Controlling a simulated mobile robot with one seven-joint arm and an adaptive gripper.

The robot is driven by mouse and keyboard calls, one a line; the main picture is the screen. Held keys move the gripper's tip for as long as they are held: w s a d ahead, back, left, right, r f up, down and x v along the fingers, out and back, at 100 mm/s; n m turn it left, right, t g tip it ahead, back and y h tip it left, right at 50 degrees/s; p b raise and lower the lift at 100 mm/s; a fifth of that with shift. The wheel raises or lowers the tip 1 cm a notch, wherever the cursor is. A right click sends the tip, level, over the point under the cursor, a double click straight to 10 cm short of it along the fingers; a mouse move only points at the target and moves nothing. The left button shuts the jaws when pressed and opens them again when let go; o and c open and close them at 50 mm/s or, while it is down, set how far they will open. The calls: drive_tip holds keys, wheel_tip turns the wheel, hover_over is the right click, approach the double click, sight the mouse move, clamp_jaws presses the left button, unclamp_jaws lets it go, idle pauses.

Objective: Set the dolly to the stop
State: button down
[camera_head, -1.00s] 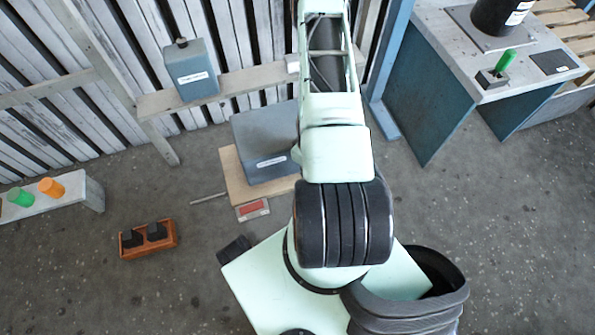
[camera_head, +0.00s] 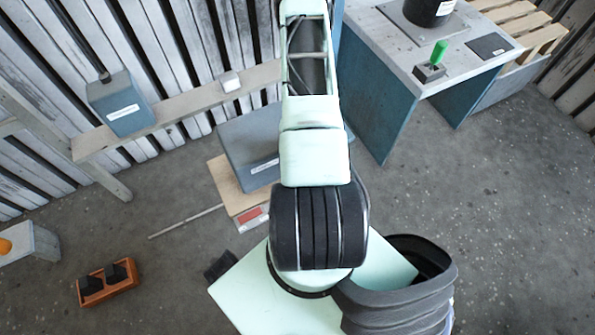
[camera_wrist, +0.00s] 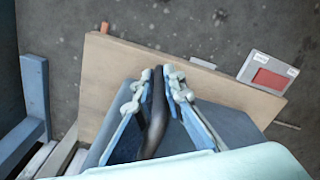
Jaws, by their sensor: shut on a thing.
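The dolly seems to be the pale wooden board (camera_head: 226,185) low over the floor, bearing a blue-grey box (camera_head: 238,150). In the wrist view the board (camera_wrist: 205,85) lies beyond my fingertips, and the box (camera_wrist: 235,130) shows below it. My gripper (camera_wrist: 160,85) is shut on a dark curved handle (camera_wrist: 154,125), which stands between its fingers. My arm hides the gripper and part of the box in the head view. A grey plate with a red panel (camera_head: 252,219) sits at the board's near edge. I cannot tell which thing is the stop.
A thin rod (camera_head: 185,221) lies on the floor left of the board. An orange tray with black blocks (camera_head: 106,284) is lower left. A shelf with a labelled box (camera_head: 121,105) runs behind. A blue-legged table (camera_head: 376,115) stands right. The floor at right is clear.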

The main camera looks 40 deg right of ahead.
drive_tip(key=shift+s+d, duration=0.15)
drive_tip(key=shift+d, duration=0.4)
drive_tip(key=shift+d, duration=0.1)
drive_tip(key=c, duration=2)
unclamp_jaws()
drive_tip(key=shift+c, duration=0.2)
wheel_tip(320, 180, up, 12)
